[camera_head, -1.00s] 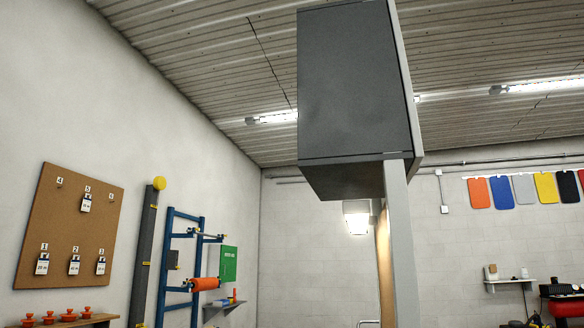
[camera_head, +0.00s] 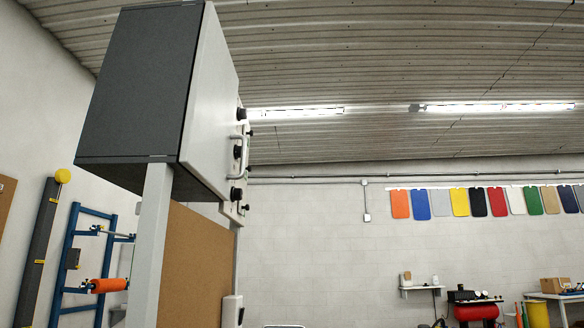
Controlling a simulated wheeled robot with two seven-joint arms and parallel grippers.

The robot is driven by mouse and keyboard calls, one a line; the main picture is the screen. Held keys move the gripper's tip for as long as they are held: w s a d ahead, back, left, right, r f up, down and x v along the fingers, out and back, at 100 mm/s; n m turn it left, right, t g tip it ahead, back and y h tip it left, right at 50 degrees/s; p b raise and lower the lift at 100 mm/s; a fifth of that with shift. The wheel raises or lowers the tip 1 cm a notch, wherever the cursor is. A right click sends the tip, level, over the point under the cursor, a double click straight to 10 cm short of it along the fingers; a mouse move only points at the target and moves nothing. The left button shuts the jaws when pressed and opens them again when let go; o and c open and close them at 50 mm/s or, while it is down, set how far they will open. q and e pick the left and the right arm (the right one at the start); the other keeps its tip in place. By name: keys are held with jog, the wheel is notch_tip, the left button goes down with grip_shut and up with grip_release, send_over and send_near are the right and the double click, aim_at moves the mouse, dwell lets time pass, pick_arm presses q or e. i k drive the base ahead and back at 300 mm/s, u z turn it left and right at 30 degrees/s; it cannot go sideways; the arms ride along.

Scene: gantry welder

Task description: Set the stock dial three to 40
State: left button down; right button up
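A dark grey cabinet (camera_head: 135,85) on a light post stands at the left, seen mostly from its side. Its pale front panel (camera_head: 215,95) faces right and is seen at a steep angle. Black knobs stick out from that panel: an upper one (camera_head: 241,114), a middle one (camera_head: 238,152) and a lower one (camera_head: 236,194). Their markings cannot be read from here, and I cannot tell whether one is stock dial three. Neither of my grippers is in view.
The post (camera_head: 152,245) and a brown board (camera_head: 195,265) are below the cabinet. A blue rack (camera_head: 72,255) with an orange roll (camera_head: 108,285) stands at the left wall. Coloured sheets (camera_head: 480,202) hang on the back wall. A red tank (camera_head: 476,312) is at lower right.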

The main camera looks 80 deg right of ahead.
aim_at(236, 193)
jog(key=z, duration=1.65)
jog(key=i, duration=0.4)
jog(key=z, duration=0.45)
jog(key=k, duration=0.65)
jog(key=z, duration=1.5)
jog(key=i, duration=1.8)
jog(key=u, duration=1.65)
